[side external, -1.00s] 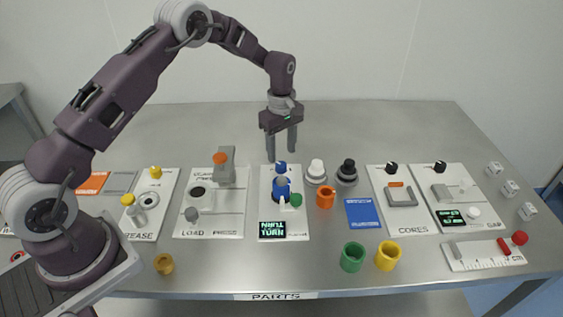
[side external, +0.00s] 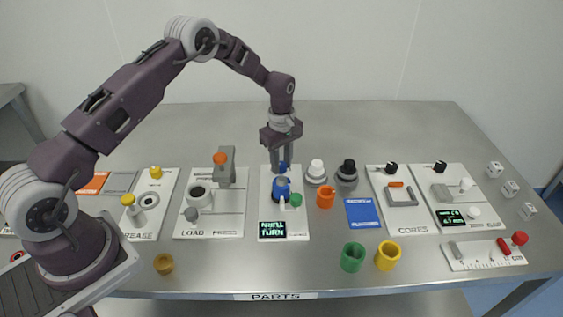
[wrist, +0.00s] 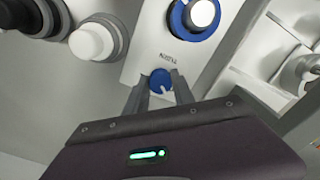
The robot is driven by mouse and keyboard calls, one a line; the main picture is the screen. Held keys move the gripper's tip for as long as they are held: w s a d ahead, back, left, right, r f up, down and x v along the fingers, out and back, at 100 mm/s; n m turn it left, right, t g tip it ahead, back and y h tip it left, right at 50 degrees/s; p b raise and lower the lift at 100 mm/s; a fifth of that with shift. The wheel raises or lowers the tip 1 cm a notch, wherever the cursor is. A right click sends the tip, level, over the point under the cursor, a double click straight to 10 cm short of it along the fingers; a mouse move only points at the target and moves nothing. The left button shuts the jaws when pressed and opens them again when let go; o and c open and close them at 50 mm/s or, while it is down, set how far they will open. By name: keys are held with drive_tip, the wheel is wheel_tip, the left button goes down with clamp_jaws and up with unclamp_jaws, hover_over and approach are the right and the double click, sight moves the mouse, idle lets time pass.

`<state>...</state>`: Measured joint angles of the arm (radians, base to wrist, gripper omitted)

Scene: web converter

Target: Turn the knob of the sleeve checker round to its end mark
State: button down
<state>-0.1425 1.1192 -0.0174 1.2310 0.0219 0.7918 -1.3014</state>
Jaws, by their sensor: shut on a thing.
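The sleeve checker is a white panel (side external: 265,210) with a small blue knob (side external: 283,168) at its far end. In the wrist view the knob (wrist: 161,80) carries a white line pointing down and slightly right. My gripper (side external: 281,166) points down, its two fingers shut on the knob from either side; in the wrist view the fingertips (wrist: 162,88) flank it. A dark display (side external: 272,229) shows upside-down green text including "TURN". I cannot make out the end mark.
The load panel's grey upright (side external: 226,165) stands to the left. The table behind my gripper is clear.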

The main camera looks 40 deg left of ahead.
drive_tip(key=m, duration=0.5)
drive_tip(key=shift+m, duration=0.4)
drive_tip(key=m, duration=0.5)
drive_tip(key=shift+s+m, duration=0.1)
drive_tip(key=shift+m, duration=0.2)
drive_tip(key=m, duration=0.6)
drive_tip(key=shift+a, duration=0.1)
drive_tip(key=m, duration=0.5)
drive_tip(key=shift+m, duration=0.4)
drive_tip(key=c, duration=1.1)
unclamp_jaws()
drive_tip(key=shift+o, duration=0.2)
